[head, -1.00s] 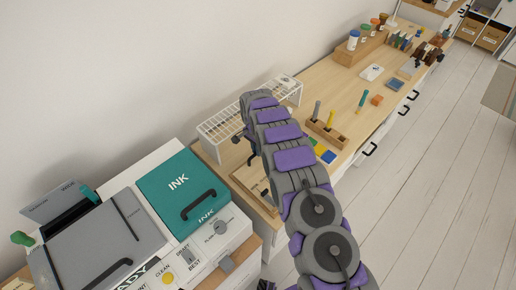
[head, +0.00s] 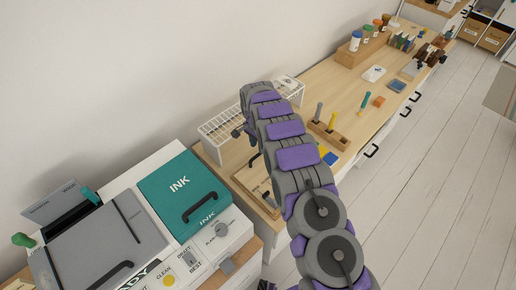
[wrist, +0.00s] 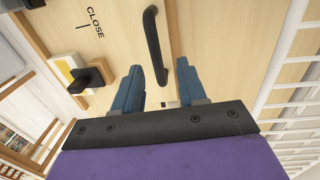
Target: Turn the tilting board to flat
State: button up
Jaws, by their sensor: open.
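A pale wooden board marked CLOSE (wrist: 115,45) fills much of the wrist view; I take it to be the tilting board. It has a long black bar handle (wrist: 154,40). My gripper (wrist: 158,85) is open, with two blue fingers on either side of the handle's near end in the picture. I cannot tell whether the handle lies between the fingers in depth. A black knob (wrist: 92,76) on a white and yellow plate is left of the fingers. In the head view my arm covers most of this area, and the board's tilt cannot be read.
A white wire rack (head: 222,122) stands by the wall, close to my gripper. A printer with a teal INK lid (head: 180,185) is at the left. A wooden holder with tools (head: 328,134) stands right of my arm. The desk (head: 340,90) beyond has bare patches.

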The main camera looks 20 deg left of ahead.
notch_tip(320, 180, up, 13)
jog(key=a+p, duration=0.1)
jog(key=shift+w+a+r+p, duration=0.15)
jog(key=shift+w+a+p, duration=0.2)
jog(key=shift+w, duration=0.1)
jog(key=s+d+r+n, duration=0.1)
jog(key=s+d+r, duration=0.6)
jog(key=d+r, duration=0.35)
jog(key=s+d+r+n, duration=0.2)
jog(key=s+d+r, duration=0.6)
jog(key=d, duration=0.4)
jog(key=s+d+n, duration=0.1)
jog(key=s+d, duration=0.3)
jog(key=s, duration=0.6)
jog(key=s+d+n, duration=0.1)
jog(key=s+d, duration=0.2)
jog(key=s, duration=0.8)
jog(key=s+d+n+g, duration=0.1)
jog(key=s+d, duration=0.3)
jog(key=s, duration=0.6)
jog(key=shift+s+d+y, duration=0.2)
jog(key=shift+d+y, duration=0.1)
jog(key=shift+y, duration=0.1)
